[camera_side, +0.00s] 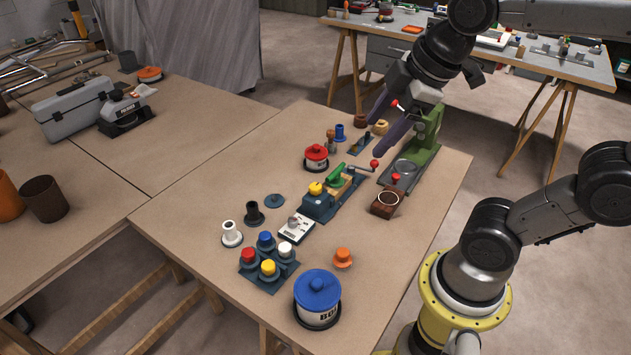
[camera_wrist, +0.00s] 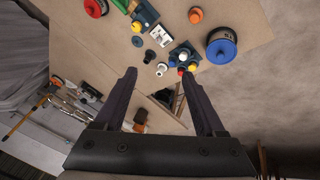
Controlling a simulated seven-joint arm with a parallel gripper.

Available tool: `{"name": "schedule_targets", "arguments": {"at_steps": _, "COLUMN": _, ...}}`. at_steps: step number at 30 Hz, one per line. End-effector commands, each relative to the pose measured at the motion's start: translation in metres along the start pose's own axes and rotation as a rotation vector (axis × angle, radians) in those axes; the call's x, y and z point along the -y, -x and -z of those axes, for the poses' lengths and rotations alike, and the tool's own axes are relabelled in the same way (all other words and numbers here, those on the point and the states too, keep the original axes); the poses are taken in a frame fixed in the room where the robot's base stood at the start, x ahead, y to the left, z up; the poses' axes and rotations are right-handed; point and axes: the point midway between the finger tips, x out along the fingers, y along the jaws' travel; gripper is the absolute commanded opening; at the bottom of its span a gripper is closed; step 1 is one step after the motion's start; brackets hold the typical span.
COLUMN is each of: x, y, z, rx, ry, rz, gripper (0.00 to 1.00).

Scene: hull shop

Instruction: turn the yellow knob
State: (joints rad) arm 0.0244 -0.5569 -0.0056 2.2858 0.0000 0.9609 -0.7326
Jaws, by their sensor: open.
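A yellow knob (camera_side: 316,188) sits on top of a dark blue block (camera_side: 318,205) near the middle of the bench. It also shows in the wrist view (camera_wrist: 137,27), near the top edge. A second yellow piece, a round cap (camera_side: 268,268), stands in a dark blue holder among red, blue and white caps. My gripper (camera_side: 373,140) is open and empty, raised above the far right part of the bench, well apart from the yellow knob. In the wrist view my gripper (camera_wrist: 158,72) shows its two dark fingers spread wide.
A green press (camera_side: 426,130) stands at the right. A blue-lidded pot (camera_side: 317,298) is in front.

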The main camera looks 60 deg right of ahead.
Motion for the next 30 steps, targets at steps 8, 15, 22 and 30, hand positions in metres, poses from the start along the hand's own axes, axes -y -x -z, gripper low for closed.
{"name": "schedule_targets", "arguments": {"at_steps": 8, "x": -0.065, "y": -0.044, "z": 0.044, "rx": 0.109, "ry": 0.368, "rz": 0.111, "gripper": 0.72}}
{"name": "schedule_targets", "arguments": {"at_steps": 15, "x": -0.111, "y": -0.113, "z": 0.056, "rx": 0.185, "ry": 0.516, "rz": 0.248, "gripper": 0.72}}
{"name": "schedule_targets", "arguments": {"at_steps": 22, "x": -0.127, "y": -0.170, "z": 0.044, "rx": 0.243, "ry": 0.480, "rz": 0.347, "gripper": 0.72}}
{"name": "schedule_targets", "arguments": {"at_steps": 30, "x": -0.123, "y": -0.192, "z": 0.031, "rx": 0.263, "ry": 0.461, "rz": 0.383, "gripper": 0.72}}
